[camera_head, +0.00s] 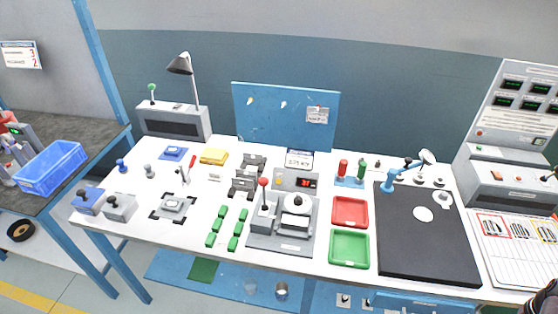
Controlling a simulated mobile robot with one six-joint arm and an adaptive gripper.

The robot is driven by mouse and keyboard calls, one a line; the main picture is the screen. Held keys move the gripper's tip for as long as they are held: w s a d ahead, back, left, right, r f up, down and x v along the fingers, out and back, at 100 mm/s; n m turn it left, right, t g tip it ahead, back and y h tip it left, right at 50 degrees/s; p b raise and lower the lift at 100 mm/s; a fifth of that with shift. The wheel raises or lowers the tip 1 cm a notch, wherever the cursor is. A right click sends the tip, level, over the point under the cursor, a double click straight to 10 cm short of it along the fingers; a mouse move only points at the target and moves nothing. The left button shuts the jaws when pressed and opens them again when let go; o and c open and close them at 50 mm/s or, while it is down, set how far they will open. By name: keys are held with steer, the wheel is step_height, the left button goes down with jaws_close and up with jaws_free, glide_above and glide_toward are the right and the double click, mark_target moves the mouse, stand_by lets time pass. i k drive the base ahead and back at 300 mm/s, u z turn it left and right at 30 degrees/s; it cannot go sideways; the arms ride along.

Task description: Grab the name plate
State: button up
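I cannot tell for sure which thing is the name plate. A small pale plate (214,178) lies flat on the white bench, left of the middle, just below a yellow block; any writing on it is too small to read. A white card with dark marks (299,159) stands upright behind a box with a red display, and a white tag (317,115) hangs on the blue board. My gripper's fingers are not in view. A dark shape cut off at the bottom right corner may be part of my arm.
The white bench (150,222) is crowded with fixtures. A red tray (350,212) and a green tray (349,249) sit right of a grey fixture with a red-knobbed lever (263,197). A black mat (415,255) is mostly clear. A lamp (181,66) rises behind.

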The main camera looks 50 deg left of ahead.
mark_target(246, 157)
steer(key=z, duration=1)
steer(key=k, duration=1.7)
steer(key=u, duration=1.9)
